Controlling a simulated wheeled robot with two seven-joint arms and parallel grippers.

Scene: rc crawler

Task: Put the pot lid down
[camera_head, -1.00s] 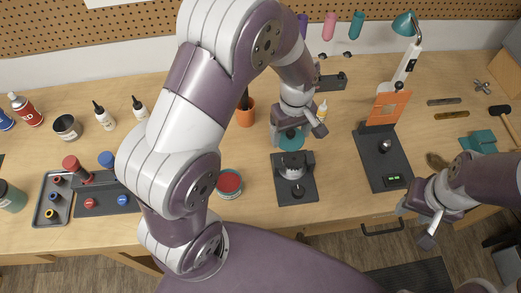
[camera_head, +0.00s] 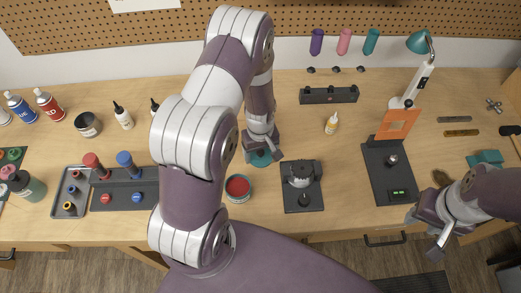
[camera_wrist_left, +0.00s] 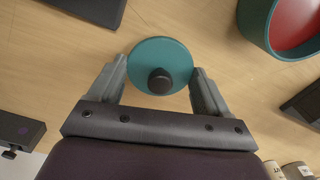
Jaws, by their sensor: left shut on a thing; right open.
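The pot lid is a teal disc with a black knob (camera_wrist_left: 160,82). My left gripper (camera_wrist_left: 159,68) is shut on it, a finger at each side of its rim. My right gripper (camera_head: 425,232) is open and empty over the front right edge.
A black fixture (camera_head: 302,195) stands right of the pot. A grey tray (camera_head: 62,204) and a dark plate with red and blue parts lie left. A black holder (camera_head: 328,95) and a glue bottle (camera_head: 332,123) are behind. Bare wood (camera_wrist_left: 60,80) surrounds the lid.

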